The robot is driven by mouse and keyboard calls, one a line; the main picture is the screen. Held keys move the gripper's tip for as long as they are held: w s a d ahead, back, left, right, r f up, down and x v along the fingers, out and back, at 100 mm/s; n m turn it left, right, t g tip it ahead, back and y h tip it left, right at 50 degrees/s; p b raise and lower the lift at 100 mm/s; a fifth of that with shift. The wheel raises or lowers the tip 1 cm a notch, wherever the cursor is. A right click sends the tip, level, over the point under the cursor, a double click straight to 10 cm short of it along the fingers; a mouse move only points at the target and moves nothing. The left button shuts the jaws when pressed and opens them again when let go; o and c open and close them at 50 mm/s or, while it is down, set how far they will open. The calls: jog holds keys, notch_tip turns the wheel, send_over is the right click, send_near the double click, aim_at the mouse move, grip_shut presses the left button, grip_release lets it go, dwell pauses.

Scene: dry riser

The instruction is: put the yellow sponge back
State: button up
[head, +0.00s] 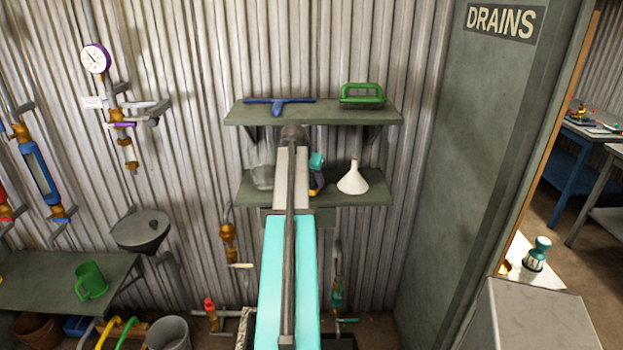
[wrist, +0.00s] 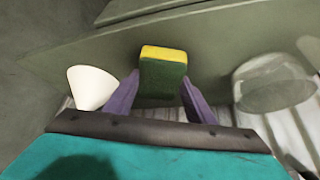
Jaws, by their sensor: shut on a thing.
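The yellow sponge (wrist: 163,72), yellow on one face and dark green on the other, sits between the two purple fingers of my gripper (wrist: 161,80) in the wrist view. The fingers are shut on its sides. Behind it is a grey-green shelf surface, and I cannot tell whether the sponge touches it. In the head view my arm reaches up to the lower shelf (head: 360,199) and hides most of the gripper. A small teal, dark and yellow patch shows just right of the arm there, too small to make out.
A white funnel (head: 353,178) and a clear jar (head: 263,170) stand on the lower shelf, either side of my arm. The upper shelf (head: 330,113) holds a blue squeegee (head: 279,102) and a green-handled brush (head: 362,95). A grey-green panel (head: 480,150) stands at right.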

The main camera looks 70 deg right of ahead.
jog(key=shift+f, duration=0.2)
jog(key=o, duration=1)
jog(key=shift+r, duration=0.3)
jog(key=b+v, duration=0.2)
jog(key=v, duration=1)
jog(key=shift+f, duration=0.1)
jog(key=shift+s, duration=0.15)
